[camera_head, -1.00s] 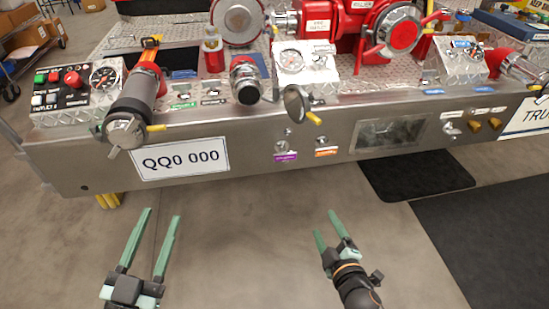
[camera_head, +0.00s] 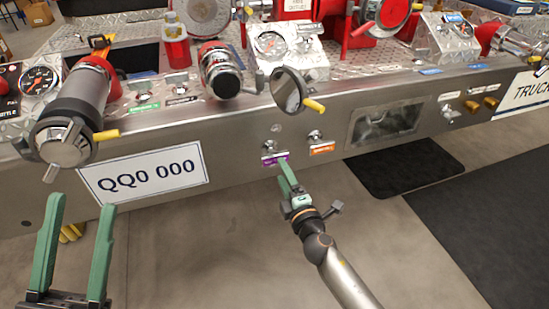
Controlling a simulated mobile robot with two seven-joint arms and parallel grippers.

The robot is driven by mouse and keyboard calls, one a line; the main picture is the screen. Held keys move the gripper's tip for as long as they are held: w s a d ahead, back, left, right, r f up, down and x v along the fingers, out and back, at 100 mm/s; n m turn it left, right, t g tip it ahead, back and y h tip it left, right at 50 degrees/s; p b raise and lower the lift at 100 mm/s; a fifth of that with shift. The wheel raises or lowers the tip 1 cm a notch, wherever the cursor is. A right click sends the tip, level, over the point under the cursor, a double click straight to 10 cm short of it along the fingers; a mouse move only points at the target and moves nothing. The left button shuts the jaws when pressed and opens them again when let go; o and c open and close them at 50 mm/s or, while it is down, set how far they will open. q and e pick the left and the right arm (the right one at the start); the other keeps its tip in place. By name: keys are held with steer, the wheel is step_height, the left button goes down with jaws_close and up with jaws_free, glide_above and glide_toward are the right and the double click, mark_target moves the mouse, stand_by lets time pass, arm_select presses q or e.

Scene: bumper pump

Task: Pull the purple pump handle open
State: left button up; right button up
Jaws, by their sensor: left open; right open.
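The purple-labelled pump handle (camera_head: 268,148) is a small metal knob on the front face of the steel bumper, above a purple label (camera_head: 276,160). My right gripper (camera_head: 286,168) is open, with its green fingers pointing up at the purple label just below the handle. The fingers overlap the label's edge in the camera_head view, and I cannot tell whether they touch it. Nothing is seen between them. My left gripper (camera_head: 76,215) is open and empty at the lower left, in front of the bumper and below the plate.
A similar handle with an orange label (camera_head: 322,149) sits just right of the purple one. A round mirror-like cap (camera_head: 288,90) with a yellow lever juts out above. A large hose pipe (camera_head: 75,110) and licence plate (camera_head: 143,175) are at left.

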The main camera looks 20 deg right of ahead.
mark_target(275, 162)
steer(key=w+b, duration=0.1)
steer(key=w, duration=0.6)
steer(key=shift+w+a, duration=0.1)
steer(key=shift+a, duration=0.05)
jaws_close()
stand_by(0.4)
stand_by(0.9)
